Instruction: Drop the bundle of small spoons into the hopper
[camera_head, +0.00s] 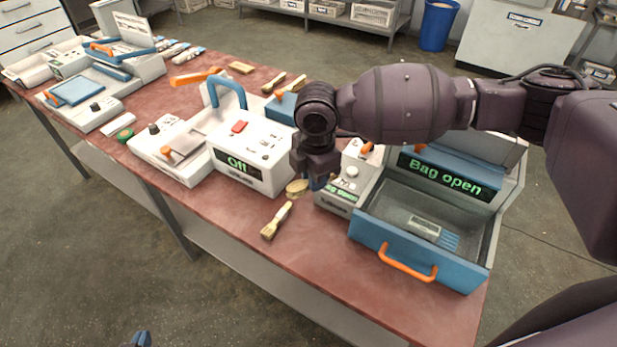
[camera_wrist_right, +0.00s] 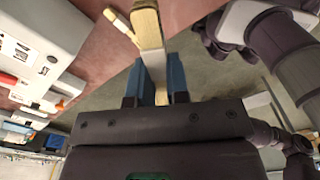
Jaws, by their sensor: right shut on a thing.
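My right gripper (camera_head: 318,182) is over the table beside the machine with the "Bag open" display. In the wrist view its blue fingers (camera_wrist_right: 160,85) are shut on a pale wooden piece (camera_wrist_right: 147,25), which looks like the bundle of small spoons. In the head view a wooden end (camera_head: 297,187) shows beside the fingers; the gripper hides the rest. The "Bag open" machine has an open grey bin (camera_head: 385,207) with a blue front and orange handle; I cannot tell whether this is the hopper. Only blue tips of my left gripper (camera_head: 141,338) show at the bottom edge.
A brush (camera_head: 275,220) lies on the red table (camera_head: 330,250) near its front edge. A white machine reading "Off" (camera_head: 250,155) stands to the left. Other wooden pieces (camera_head: 273,83) lie behind it. My right arm crosses above the "Bag open" machine.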

